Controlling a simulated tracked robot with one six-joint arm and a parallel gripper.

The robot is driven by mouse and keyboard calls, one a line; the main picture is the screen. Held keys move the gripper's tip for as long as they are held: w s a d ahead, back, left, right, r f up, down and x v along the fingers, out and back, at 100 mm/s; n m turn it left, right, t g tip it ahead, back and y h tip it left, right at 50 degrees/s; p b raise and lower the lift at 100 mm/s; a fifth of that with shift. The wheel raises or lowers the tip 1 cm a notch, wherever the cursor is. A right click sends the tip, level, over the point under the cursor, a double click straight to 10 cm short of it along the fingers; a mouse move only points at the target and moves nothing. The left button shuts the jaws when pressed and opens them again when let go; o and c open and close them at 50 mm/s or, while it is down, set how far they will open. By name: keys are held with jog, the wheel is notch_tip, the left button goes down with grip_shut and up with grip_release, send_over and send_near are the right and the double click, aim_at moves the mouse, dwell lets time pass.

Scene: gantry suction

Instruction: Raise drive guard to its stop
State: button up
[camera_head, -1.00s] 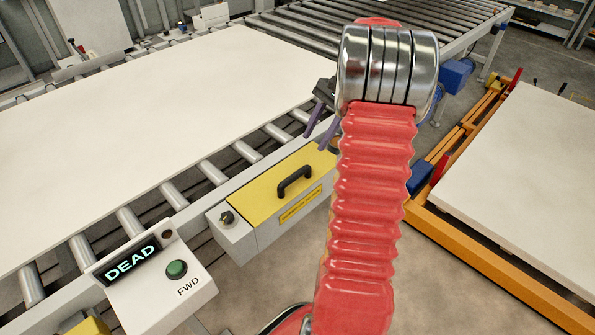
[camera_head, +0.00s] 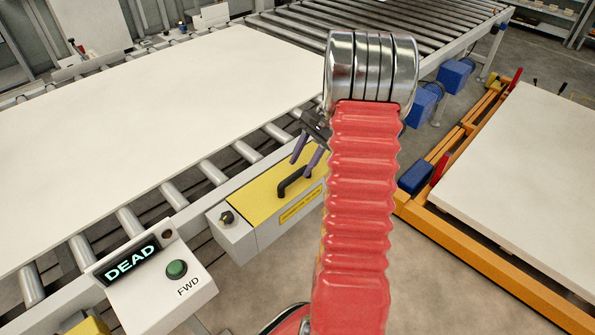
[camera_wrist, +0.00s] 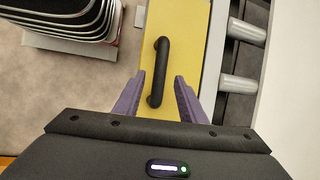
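The drive guard (camera_head: 262,193) is a yellow lid lying flat on a grey housing beside the roller conveyor. Its black handle (camera_head: 295,181) stands up from the top. In the wrist view the yellow guard (camera_wrist: 182,30) runs up the picture, with the black handle (camera_wrist: 158,72) along it. My gripper (camera_head: 310,160) is just above and behind the handle in the head view. Its purple fingers are open and empty. In the wrist view the open fingers (camera_wrist: 159,90) lie to either side of the handle's near end, apart from it.
A control box with a "DEAD" display (camera_head: 131,260) and a green FWD button (camera_head: 177,269) stands at the lower left. A white board (camera_head: 140,110) covers the rollers. An orange frame (camera_head: 480,255) with a white slab is at the right.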

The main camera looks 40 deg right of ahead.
aim_at(296, 174)
jog(key=shift+x, duration=1.95)
jog(key=shift+c, duration=0.2)
grip_shut()
jog(key=shift+a, duration=0.1)
jog(key=shift+r, duration=0.1)
